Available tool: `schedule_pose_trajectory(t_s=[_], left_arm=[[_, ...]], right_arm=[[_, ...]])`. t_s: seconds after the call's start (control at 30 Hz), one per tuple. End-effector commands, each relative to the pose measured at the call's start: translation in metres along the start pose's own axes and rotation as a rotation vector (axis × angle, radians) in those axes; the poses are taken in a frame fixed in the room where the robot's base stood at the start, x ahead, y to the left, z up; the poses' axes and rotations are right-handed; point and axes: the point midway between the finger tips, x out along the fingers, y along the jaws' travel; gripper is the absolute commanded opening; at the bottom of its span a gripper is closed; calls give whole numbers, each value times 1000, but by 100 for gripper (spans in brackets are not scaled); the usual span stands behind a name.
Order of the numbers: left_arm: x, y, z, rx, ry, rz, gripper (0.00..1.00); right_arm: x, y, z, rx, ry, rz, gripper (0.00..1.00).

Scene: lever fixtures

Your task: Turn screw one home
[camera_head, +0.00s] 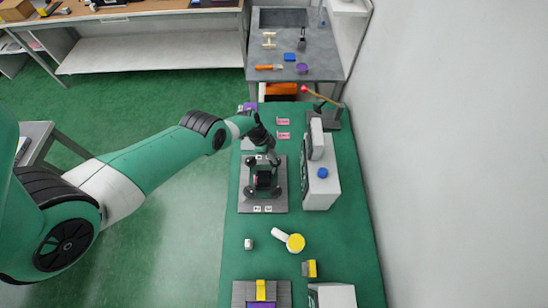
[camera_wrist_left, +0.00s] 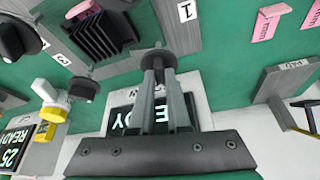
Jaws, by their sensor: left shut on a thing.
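A grey fixture plate (camera_head: 248,197) with a black finned block in its middle lies on the green bench. Dark round-headed screws stand at its corners, with small number labels beside them. In the left wrist view, a label reading 1 (camera_wrist_left: 186,11) is near the dark screw head (camera_wrist_left: 158,58) between my fingertips, taken as screw one. My left gripper (camera_head: 270,154) is at the plate's far edge. In the left wrist view my left gripper (camera_wrist_left: 158,76) is shut on that head. Two other dark knobs (camera_wrist_left: 82,89) show to the left. My right gripper is not in view.
A white box (camera_head: 321,187) with a blue button stands right of the plate. A READY display (camera_wrist_left: 125,117) shows behind my fingers. Pink tags (camera_head: 283,135) lie beyond the plate.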

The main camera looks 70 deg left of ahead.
Motion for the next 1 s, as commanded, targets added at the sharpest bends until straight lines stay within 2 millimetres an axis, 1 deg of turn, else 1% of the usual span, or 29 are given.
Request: schedule_pose_trajectory(t_s=[0.27, 0.3, 0.43, 0.47, 0.77, 0.87, 0.97, 1.0], left_arm=[[1, 0, 1, -1, -2, -2, 0], [1, 0, 1, -1, -2, -2, 20], [0, 0, 1, -1, -1, -1, 44], [0, 0, 1, -1, -1, -1, 45], [-3, 0, 0, -2, 0, -1, 45], [-14, 0, -2, -3, 0, -1, 45], [-34, 0, -3, -4, 0, -1, 45], [-43, 0, -4, -4, 0, -1, 45]], right_arm=[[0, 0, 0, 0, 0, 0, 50], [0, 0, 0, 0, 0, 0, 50], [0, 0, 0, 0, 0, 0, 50], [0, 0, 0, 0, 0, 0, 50], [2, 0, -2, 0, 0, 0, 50], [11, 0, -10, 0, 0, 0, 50], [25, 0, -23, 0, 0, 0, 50], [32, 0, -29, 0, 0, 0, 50]])
